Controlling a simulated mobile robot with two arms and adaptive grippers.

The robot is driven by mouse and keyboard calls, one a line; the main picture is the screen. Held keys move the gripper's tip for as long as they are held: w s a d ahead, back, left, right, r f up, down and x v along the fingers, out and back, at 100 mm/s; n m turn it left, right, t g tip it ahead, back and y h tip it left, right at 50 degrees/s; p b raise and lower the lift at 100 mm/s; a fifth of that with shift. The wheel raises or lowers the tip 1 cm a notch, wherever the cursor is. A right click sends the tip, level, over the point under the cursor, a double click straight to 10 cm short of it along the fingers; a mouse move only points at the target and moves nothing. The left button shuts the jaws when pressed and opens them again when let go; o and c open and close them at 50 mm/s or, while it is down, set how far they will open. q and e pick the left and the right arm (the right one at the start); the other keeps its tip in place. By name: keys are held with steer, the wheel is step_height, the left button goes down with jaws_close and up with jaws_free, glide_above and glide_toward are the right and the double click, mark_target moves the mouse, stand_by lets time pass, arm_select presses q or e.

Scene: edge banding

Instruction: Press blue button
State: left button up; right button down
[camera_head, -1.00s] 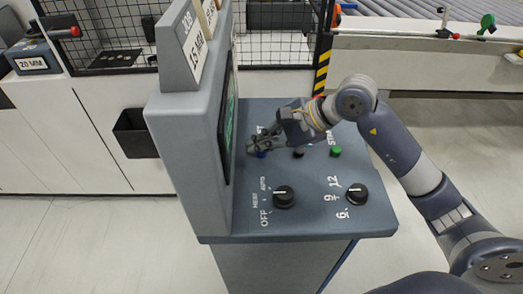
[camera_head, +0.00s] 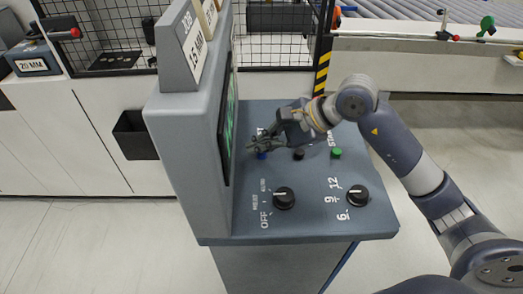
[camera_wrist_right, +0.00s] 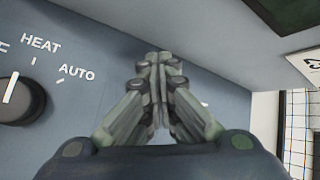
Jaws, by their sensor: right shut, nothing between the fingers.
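The blue button (camera_head: 262,155) sits on the grey control panel (camera_head: 310,222), close to the screen housing. Only part of it shows in the head view, just below my right fingertips. My right gripper (camera_head: 252,147) is shut and empty, over or at the blue button; I cannot tell whether it touches. In the right wrist view the shut fingers (camera_wrist_right: 157,72) point at the panel and hide the button. My left gripper is not in view.
A black button (camera_head: 299,154) and a green button (camera_head: 336,153) lie to the right. The upright screen housing (camera_head: 190,150) stands close on the left.

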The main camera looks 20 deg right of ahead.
mark_target(262, 155)
steer(key=shift+r, duration=0.6)
steer(key=shift+r+p, duration=1.4)
steer(key=shift+r, duration=1.15)
steer(key=shift+f, duration=0.1)
